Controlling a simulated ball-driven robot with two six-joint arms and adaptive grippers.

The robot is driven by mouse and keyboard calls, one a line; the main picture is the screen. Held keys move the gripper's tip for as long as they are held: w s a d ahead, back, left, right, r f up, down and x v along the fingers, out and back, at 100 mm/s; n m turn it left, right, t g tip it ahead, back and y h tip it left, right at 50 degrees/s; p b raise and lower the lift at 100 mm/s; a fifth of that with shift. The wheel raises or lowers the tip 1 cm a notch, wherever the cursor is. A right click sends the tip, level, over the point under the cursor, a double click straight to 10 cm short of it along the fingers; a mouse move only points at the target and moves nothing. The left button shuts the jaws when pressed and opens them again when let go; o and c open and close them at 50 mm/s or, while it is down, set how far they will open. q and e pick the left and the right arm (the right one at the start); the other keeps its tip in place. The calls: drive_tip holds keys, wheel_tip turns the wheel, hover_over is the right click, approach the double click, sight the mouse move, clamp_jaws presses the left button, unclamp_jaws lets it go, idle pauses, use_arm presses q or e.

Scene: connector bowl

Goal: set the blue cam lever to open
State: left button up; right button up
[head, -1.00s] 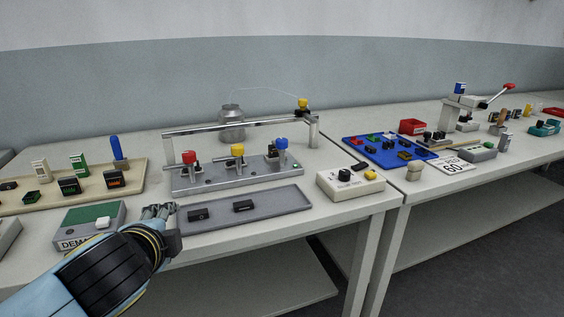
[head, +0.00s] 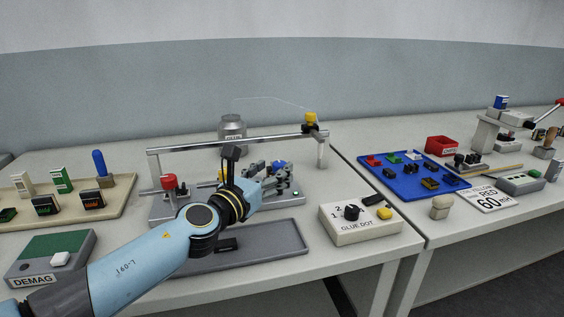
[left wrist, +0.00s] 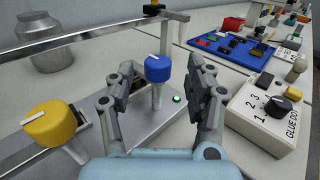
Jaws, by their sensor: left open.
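The blue cam lever (left wrist: 157,70) has a round blue knob with a white mark on a pale stem. In the left wrist view it stands upright between the open fingers of my left gripper (left wrist: 162,92), and I see no clear contact. In the head view, the left gripper (head: 278,172) is over the right part of the grey fixture (head: 160,213) and mostly hides the blue knob. The yellow cam lever (left wrist: 50,123) is left of the gripper in the wrist view. The red cam lever (head: 169,182) is at the fixture's left end. My right gripper is not in view.
A metal rail (head: 235,141) runs above and behind the levers. A green light (left wrist: 177,98) shows beside the blue lever. A grey tray (head: 285,239) lies in front, and the glue-dot box (head: 365,231) is to the right.

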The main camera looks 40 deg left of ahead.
sight(276, 168)
use_arm(q)
drive_tip(key=w, duration=0.4)
drive_tip(key=shift+a, duration=0.25)
drive_tip(key=shift+w+f, duration=0.1)
drive_tip(key=shift+w, duration=0.05)
drive_tip(key=c, duration=0.4)
drive_tip(key=shift+c, duration=1)
drive_tip(key=c, duration=0.5)
clamp_jaws()
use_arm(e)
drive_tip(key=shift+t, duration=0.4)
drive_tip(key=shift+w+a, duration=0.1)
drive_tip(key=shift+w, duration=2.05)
